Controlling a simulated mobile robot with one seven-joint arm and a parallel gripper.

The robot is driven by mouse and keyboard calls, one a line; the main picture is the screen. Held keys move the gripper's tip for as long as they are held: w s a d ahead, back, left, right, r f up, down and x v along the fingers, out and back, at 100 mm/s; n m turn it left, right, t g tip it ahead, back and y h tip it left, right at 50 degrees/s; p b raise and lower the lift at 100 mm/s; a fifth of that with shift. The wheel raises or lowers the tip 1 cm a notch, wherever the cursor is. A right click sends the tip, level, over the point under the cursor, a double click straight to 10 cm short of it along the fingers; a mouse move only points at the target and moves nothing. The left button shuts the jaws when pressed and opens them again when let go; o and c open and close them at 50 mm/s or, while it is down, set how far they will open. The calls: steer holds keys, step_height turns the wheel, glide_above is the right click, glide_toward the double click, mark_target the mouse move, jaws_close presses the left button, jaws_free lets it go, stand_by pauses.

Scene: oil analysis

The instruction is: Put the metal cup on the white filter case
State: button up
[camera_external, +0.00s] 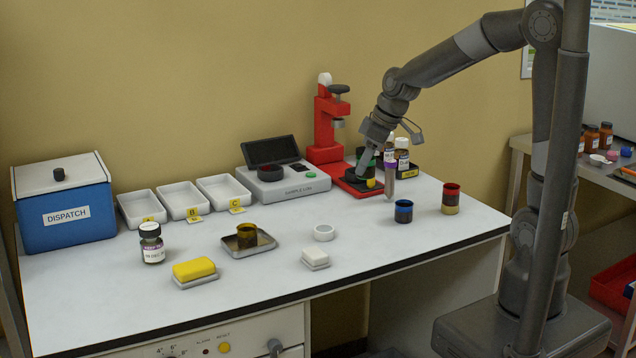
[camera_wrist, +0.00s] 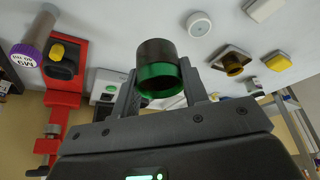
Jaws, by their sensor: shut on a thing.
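My gripper (camera_wrist: 160,88) is shut on a cup (camera_wrist: 156,54) with a dark, metallic-looking body and a green band, seen between the fingers in the wrist view. In the external view my gripper (camera_external: 366,166) is in front of the red press, and the arm partly hides the held cup. A round white case (camera_external: 324,232), likely the filter case, lies on the white table, left of and nearer the camera than my gripper. Its top is bare. The same round case (camera_wrist: 199,23) shows beyond the held cup in the wrist view.
A purple-capped tube (camera_external: 389,182) is close right of my gripper, by the red press (camera_external: 325,125). Blue (camera_external: 403,211) and red (camera_external: 451,198) cups stand at right. A white block (camera_external: 315,257) and a metal tray (camera_external: 265,246) with an amber cup flank the round case.

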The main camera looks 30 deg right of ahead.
steer(key=a+f, duration=0.2)
steer(key=a, duration=0.1)
steer(key=a+f, duration=0.2)
steer(key=a, duration=0.2)
steer(key=a+f, duration=0.2)
steer(key=a, duration=0.2)
steer(key=shift+a+f, duration=0.1)
steer(key=shift+f, duration=2.3)
steer(key=o, duration=1)
steer(key=shift+f, duration=0.1)
steer(key=shift+c, duration=0.2)
steer(key=v, duration=1.2)
steer(key=s+d+r+m+h, duration=0.1)
steer(key=s+d+r+m, duration=0.1)
steer(key=s+d, duration=0.3)
steer(key=s+d+r+m+t+h, duration=0.1)
steer(key=s+d+r+m, duration=0.2)
steer(key=d, duration=0.8)
steer(key=s+d+r+m+t+h, duration=0.1)
steer(key=s+d+r+m, duration=0.1)
steer(key=s+d+m, duration=0.2)
steer(key=s+d, duration=0.3)
steer(key=d, duration=0.1)
steer(key=shift+s+d+r, duration=0.2)
steer(key=shift+s+d, duration=0.1)
steer(key=shift+d, duration=0.05)
